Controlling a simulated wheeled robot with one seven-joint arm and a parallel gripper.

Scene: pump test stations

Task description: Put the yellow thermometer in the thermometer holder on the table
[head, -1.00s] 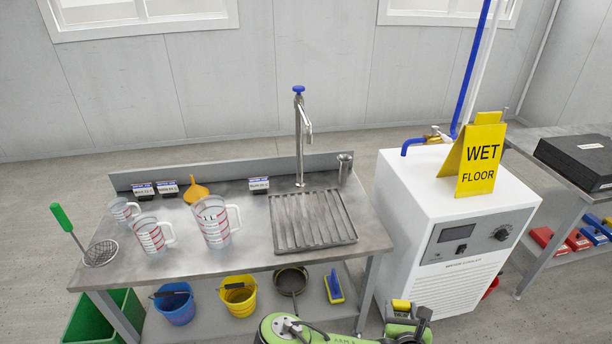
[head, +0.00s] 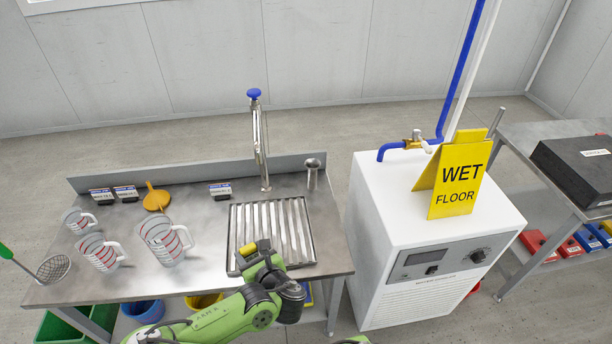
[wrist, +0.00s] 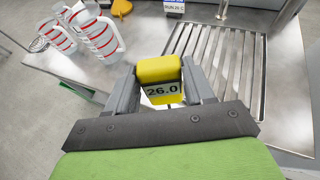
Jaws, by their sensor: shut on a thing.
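The yellow thermometer (wrist: 158,71) is held between the fingers of my gripper (wrist: 163,88); its display reads 26.0 in the wrist view. My gripper is shut on it. In the head view my gripper (head: 258,254) and the yellow thermometer (head: 247,249) are over the front left part of the slatted drain tray (head: 291,202). The thermometer's lower part is hidden. A small metal cup (head: 313,173), which looks like the thermometer holder, stands upright at the back right of the steel table (head: 215,262), beyond my gripper and to its right.
A tall tap (head: 260,140) stands left of the cup, behind the tray. Several measuring jugs (head: 166,240), a yellow funnel (head: 156,197) and small labelled blocks (head: 220,191) are on the left. A white cooler (head: 425,270) with a wet-floor sign (head: 460,180) stands to the right.

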